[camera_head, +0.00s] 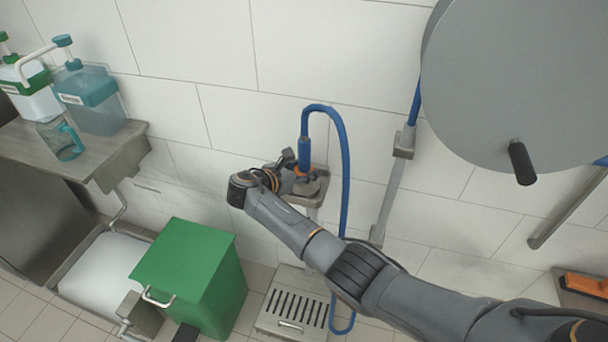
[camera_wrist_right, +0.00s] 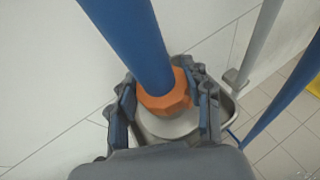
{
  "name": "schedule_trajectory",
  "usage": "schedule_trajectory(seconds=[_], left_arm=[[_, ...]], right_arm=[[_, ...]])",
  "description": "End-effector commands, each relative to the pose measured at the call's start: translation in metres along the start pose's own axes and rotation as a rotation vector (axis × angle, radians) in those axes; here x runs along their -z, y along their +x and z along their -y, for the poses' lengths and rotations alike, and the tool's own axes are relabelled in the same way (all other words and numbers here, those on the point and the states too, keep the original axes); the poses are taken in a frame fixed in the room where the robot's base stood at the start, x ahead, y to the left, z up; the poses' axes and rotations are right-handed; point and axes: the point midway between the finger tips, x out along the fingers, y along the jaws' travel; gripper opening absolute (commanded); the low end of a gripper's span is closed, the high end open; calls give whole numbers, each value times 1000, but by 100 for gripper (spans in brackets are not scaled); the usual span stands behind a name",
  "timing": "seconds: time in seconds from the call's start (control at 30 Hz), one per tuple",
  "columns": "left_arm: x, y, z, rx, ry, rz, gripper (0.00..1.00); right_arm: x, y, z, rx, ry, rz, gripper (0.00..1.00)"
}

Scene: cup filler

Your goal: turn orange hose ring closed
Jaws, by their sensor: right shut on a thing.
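The orange hose ring (camera_wrist_right: 166,97) sits at the lower end of the blue hose (camera_wrist_right: 128,40), above a round grey fitting (camera_wrist_right: 170,127) in the right wrist view. My right gripper (camera_wrist_right: 163,95) has one finger on each side of the ring and is shut on it. In the head view the right gripper (camera_head: 295,173) is at the wall fitting, where the hose (camera_head: 305,150) comes down, and the ring (camera_head: 303,171) is mostly hidden by the gripper. My left gripper is in neither view.
A large grey hose reel (camera_head: 510,75) with a black handle (camera_head: 522,162) hangs at the upper right. A green bin (camera_head: 195,275) stands at the lower left. A metal counter (camera_head: 110,150) holds bottles and a jug (camera_head: 62,139). A floor drain (camera_head: 292,305) lies below the fitting.

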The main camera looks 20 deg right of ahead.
Motion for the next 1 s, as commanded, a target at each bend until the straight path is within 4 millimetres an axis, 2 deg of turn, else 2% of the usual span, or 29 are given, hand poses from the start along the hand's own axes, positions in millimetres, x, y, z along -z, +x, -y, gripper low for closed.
schedule_trajectory(seconds=[0.03, 0.3, 1.0], left_arm=[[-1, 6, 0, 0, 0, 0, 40], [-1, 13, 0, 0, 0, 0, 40], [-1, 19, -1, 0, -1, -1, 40]], right_arm=[[3, 1, 0, 18, 7, -2, 18], [2, 1, 1, 76, 30, -3, 18], [2, 1, 1, 117, 45, -4, 18]])
